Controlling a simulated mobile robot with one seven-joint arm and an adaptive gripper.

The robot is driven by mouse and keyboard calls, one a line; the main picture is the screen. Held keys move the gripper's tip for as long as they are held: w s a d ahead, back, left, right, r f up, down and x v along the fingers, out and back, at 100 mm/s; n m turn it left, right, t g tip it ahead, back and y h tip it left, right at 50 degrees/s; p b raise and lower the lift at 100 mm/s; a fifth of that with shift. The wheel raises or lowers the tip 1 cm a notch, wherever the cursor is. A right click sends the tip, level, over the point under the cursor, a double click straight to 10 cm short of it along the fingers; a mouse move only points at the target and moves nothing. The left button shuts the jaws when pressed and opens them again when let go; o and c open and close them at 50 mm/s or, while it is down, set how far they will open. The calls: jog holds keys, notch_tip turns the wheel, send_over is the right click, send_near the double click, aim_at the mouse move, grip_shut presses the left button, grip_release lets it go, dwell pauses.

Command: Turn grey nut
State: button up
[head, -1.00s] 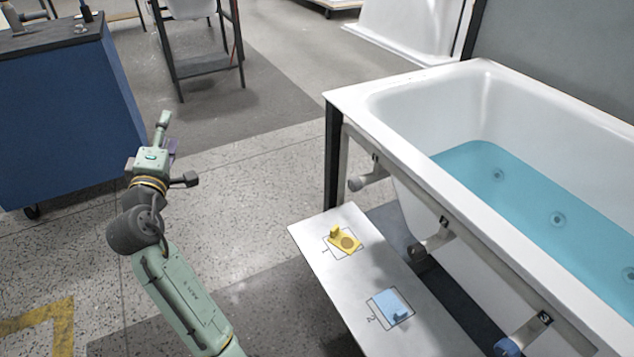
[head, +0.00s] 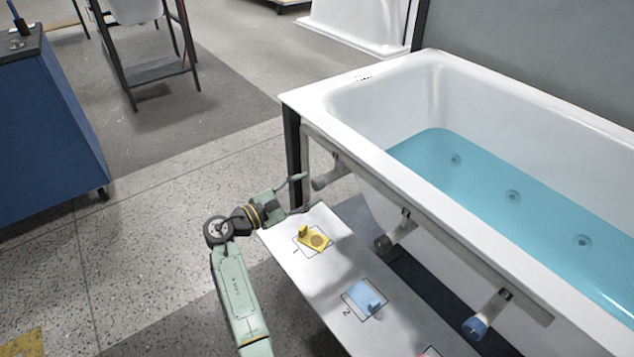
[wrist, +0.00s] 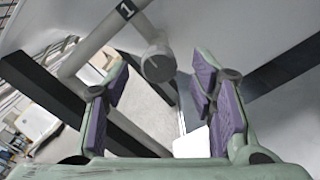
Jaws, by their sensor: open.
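A grey nut (head: 321,183) sits on the end of the pipe under the tub's near left corner. In the wrist view the nut (wrist: 158,64) is on a pale pipe beside a label marked 1, ahead of my open fingers and near the middle of the gap. My gripper (head: 298,193) is close to the nut's left side in the head view. Its purple-padded fingers (wrist: 157,106) are apart with nothing between the pads. A second greyish nut (head: 384,243) is farther along the tub side. A blue nut (head: 476,326) is farther still.
Below the pipes a white shelf (head: 290,262) holds a yellow piece (head: 316,239) and a blue piece (head: 363,297). The white tub (head: 345,120) with blue water stands above. A blue cabinet (head: 45,130) is at the left. Floor between is clear.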

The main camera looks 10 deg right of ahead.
aim_at(314, 185)
jog(key=shift+x, duration=2)
jog(key=shift+c, duration=0.3)
jog(key=c, duration=1.1)
